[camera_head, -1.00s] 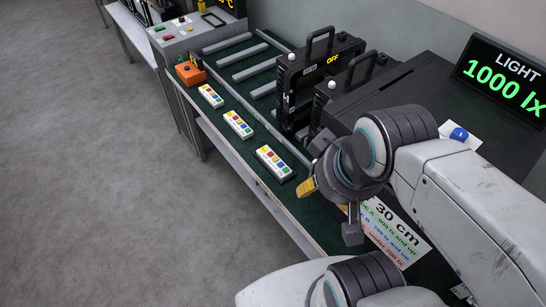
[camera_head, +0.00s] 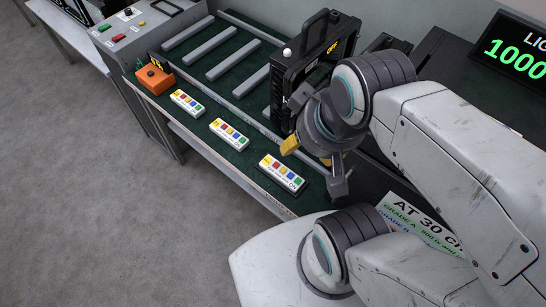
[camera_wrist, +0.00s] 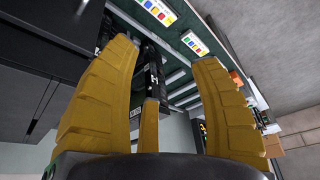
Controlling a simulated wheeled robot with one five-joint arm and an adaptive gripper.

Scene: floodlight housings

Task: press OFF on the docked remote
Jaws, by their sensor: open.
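Three white remotes with coloured buttons lie in a row on the green bench: a far one (camera_head: 187,103), a middle one (camera_head: 229,134) and a near one (camera_head: 282,174). The near one has a dark border around it; I cannot tell for sure which is docked. The OFF lettering on the buttons is too small to read. My gripper (camera_head: 308,155) is open and empty, above and to the right of the near remote in the picture. In the wrist view, its yellow fingers (camera_wrist: 162,55) are spread, with two remotes (camera_wrist: 160,12) (camera_wrist: 193,42) beyond them.
A black floodlight housing (camera_head: 312,75) with a handle and a yellow OFF readout stands behind the remotes. Grey rails (camera_head: 235,58) and an orange box (camera_head: 155,78) are farther left. A light display (camera_head: 515,55) reads 1000. A printed card (camera_head: 420,225) lies right. Floor at left is clear.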

